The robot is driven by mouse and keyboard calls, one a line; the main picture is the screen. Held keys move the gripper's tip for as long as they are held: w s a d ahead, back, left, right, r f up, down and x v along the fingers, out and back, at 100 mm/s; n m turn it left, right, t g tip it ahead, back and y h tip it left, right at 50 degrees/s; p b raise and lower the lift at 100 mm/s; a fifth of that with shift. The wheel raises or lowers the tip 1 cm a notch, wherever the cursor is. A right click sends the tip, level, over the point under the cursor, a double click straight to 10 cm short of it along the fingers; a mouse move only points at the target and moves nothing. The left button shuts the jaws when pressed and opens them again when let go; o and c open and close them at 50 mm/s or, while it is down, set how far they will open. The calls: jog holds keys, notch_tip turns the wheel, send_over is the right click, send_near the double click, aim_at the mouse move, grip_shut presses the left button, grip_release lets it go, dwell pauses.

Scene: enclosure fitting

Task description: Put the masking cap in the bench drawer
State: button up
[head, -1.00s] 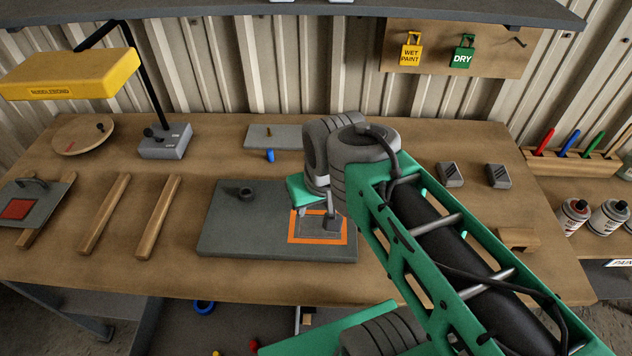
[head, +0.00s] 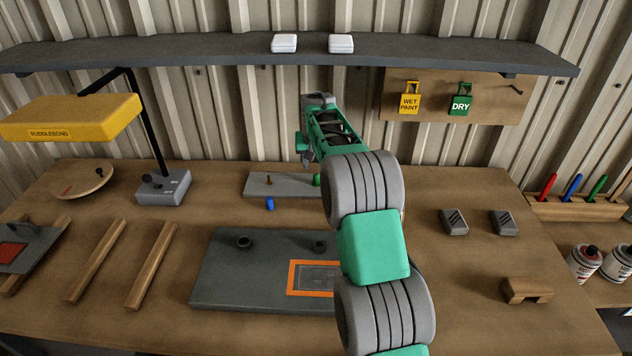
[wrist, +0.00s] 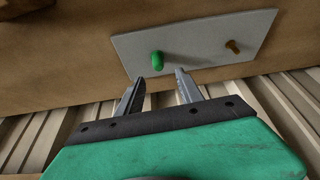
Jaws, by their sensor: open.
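A green cap (head: 317,180) stands on a grey plate (head: 290,188) at the back of the bench, near a bare brown peg (head: 269,181). A small blue cap (head: 269,204) stands on the bench in front of that plate. I cannot tell which is the masking cap. My gripper (wrist: 159,77) is open and empty; in the wrist view the green cap (wrist: 157,61) shows just beyond its fingertips, apart from them, with the brown peg (wrist: 233,46) to the right. In the head view my gripper is above the plate. The bench drawer is out of view now.
A dark grey slab (head: 225,280) with dark knobs and an orange-framed panel (head: 318,279) lies mid-bench. A yellow lamp (head: 72,118) stands left, with wooden rails (head: 152,266) in front. Grey blocks (head: 454,222) lie right. A shelf (head: 200,55) runs above.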

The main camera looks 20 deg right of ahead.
aim_at(316, 175)
jog(key=p+x, duration=0.2)
jog(key=x, duration=0.6)
jog(key=shift+d+f, duration=0.2)
jog(key=shift+f, duration=0.15)
grip_shut()
